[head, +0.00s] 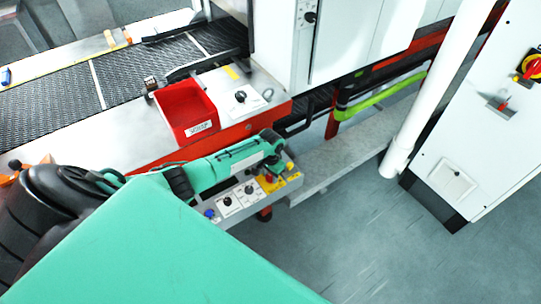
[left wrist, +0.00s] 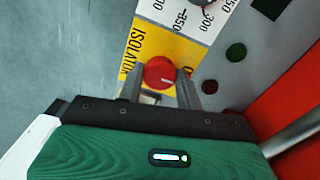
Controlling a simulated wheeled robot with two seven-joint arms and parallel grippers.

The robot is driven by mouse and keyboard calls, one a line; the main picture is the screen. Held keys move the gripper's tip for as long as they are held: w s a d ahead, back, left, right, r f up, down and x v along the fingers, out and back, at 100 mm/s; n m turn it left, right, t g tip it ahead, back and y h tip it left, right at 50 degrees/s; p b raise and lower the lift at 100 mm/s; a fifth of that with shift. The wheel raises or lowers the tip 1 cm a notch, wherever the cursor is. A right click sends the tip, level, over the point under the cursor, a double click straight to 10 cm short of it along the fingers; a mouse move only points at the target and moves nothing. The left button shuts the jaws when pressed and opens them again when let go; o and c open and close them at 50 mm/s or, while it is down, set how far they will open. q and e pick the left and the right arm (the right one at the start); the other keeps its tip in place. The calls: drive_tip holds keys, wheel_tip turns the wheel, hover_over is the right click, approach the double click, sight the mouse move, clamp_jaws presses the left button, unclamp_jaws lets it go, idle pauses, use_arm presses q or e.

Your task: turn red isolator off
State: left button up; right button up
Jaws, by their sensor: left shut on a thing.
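The red isolator knob (left wrist: 159,72) sits on a yellow plate (left wrist: 138,42) marked ISOLATOR, on a grey control panel. My left gripper (left wrist: 160,84) is shut on the knob, with one finger on each side of it. In the head view my left gripper (head: 275,167) reaches down to the panel beside the yellow plate (head: 292,180) and mostly hides the knob. The knob's exact setting cannot be read. My right gripper is not in view.
Next to the plate are white dial plates with black knobs (head: 227,200). A red scrap bin (head: 185,108) stands on the machine above. Another red and yellow switch (head: 531,67) is on the cabinet at the right. The floor (head: 330,235) is clear.

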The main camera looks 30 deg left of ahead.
sight(270, 176)
use_arm(q)
drive_tip(key=o, duration=1)
wheel_tip(270, 176, up, 14)
drive_tip(key=shift+f+b, duration=0.1)
drive_tip(key=shift+b, duration=0.75)
